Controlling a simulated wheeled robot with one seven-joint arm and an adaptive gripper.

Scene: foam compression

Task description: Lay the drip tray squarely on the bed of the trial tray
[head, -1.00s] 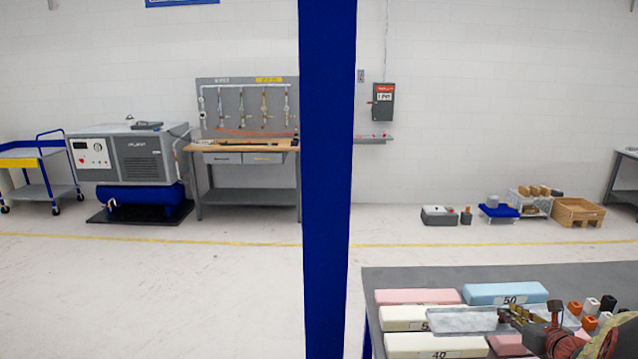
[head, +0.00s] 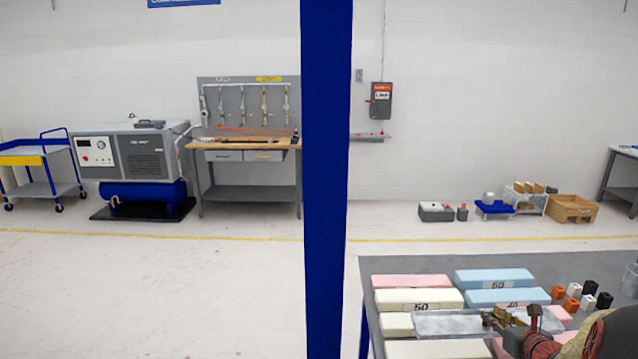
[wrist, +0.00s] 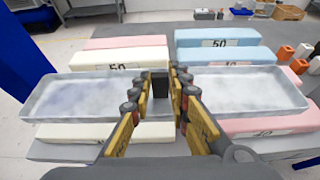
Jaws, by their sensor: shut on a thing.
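The drip tray (head: 448,323) is a long, shallow, pale grey tray with a low rim. It shows in the head view at the lower right and in the wrist view (wrist: 85,95), reaching out on both sides of my gripper. My gripper (wrist: 160,85) is shut on the tray near the middle of its length; its fingers hide that part. In the head view my gripper (head: 512,318) is partly hidden by my arm. The tray is above the foam blocks, and I cannot tell its exact height. I cannot pick out the trial tray in either view.
The grey table (head: 430,264) carries white (head: 418,300), pink (head: 412,281) and blue (head: 495,278) foam blocks, some numbered. Several small orange, white and black blocks (head: 588,287) stand at the right. A blue post (head: 328,180) cuts the head view. The table's far strip is bare.

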